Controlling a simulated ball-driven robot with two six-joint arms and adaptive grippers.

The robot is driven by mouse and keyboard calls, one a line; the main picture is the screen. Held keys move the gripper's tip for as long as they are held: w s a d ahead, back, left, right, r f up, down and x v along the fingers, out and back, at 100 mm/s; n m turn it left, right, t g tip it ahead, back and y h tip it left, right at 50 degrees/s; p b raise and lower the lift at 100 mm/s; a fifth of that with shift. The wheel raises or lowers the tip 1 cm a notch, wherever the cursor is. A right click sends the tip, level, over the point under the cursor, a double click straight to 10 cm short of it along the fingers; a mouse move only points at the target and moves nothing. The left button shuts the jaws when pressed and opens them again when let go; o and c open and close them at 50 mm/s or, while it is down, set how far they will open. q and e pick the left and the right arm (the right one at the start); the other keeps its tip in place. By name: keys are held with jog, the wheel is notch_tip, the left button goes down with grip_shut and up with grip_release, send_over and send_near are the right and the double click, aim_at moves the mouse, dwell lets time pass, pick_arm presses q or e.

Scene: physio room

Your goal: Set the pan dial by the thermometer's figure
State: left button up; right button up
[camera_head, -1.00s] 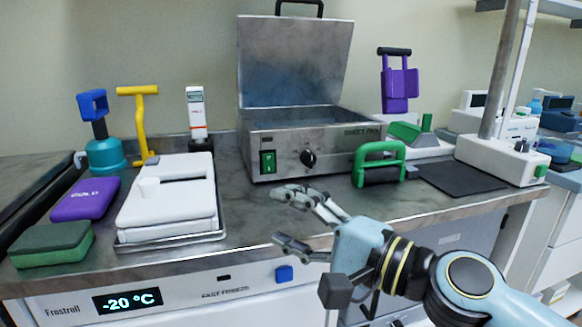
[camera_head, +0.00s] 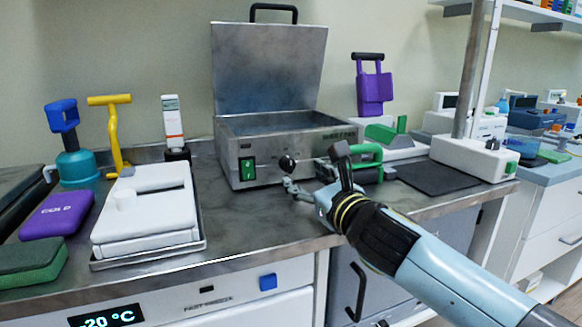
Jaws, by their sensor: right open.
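The steel pan (camera_head: 322,141) stands at the back of the counter with its lid raised. Its black dial (camera_head: 287,163) is on the front face, right of a green switch (camera_head: 247,168). The pointer position is too small to read. The thermometer (camera_head: 172,117), white with an orange band, stands upright in a dark holder left of the pan. Its figure is too small to read. My right gripper (camera_head: 303,179) is open and empty, just in front of the pan, with its fingers close below and right of the dial. I cannot tell whether they touch it. My left gripper is not in view.
A green-handled roller (camera_head: 368,152) is close right of my gripper. White pads on a tray (camera_head: 199,243), a purple cold pack (camera_head: 57,214) and a green block (camera_head: 32,262) lie at left. The freezer display (camera_head: 108,317) reads -20 °C. Counter left of the gripper is clear.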

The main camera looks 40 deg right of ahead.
aim_at(292, 167)
jog(key=w, duration=0.4)
jog(key=w+d, duration=0.1)
jog(key=w, duration=0.1)
jog(key=shift+w, duration=0.35)
jog(key=shift+c, duration=0.2)
grip_shut()
